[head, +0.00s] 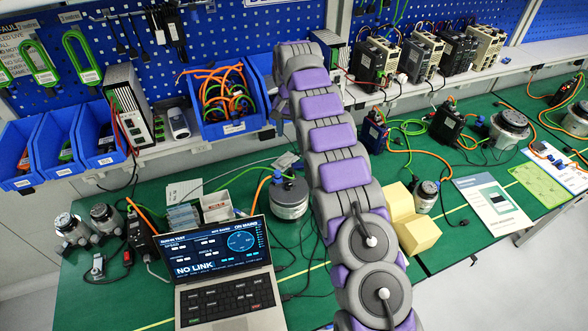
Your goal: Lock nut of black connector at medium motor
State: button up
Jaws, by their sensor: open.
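A silver and dark round motor (288,198), mid-sized among the motors, stands on the green table left of my arm. An orange cable reaches its upper left side, where a small blue connector (277,176) shows. A black connector and its lock nut are too small to make out at this motor. My arm rises from the bottom, bends over at the top, and hides part of the bench. My gripper (281,106) shows only in part beside the upper arm, in front of the blue bins. It is open and apart from the motor, above and behind it in the picture.
A laptop (225,265) reading "NO LINK" stands at the front. Yellow blocks (402,222) and a small motor (425,196) are right of my arm. A larger motor (510,126) stands far right. Blue bins (55,145) and drives line the shelf. Loose cables cross the table.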

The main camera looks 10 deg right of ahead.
jog(key=b, duration=0.2)
send_over(292, 168)
jog(key=f, duration=1.2)
jog(key=shift+a+f, duration=0.35)
jog(key=f, duration=0.2)
jog(key=d+f+b, duration=0.1)
jog(key=f, duration=0.2)
jog(key=shift+w+d+f, duration=0.1)
jog(key=shift+w+f, duration=0.05)
jog(key=shift+f, duration=0.15)
jog(key=shift+a, duration=0.5)
jog(key=shift+c, duration=0.7)
jog(key=shift+d, duration=0.3)
jog(key=c, duration=0.6)
grip_shut()
jog(key=shift+a, duration=0.1)
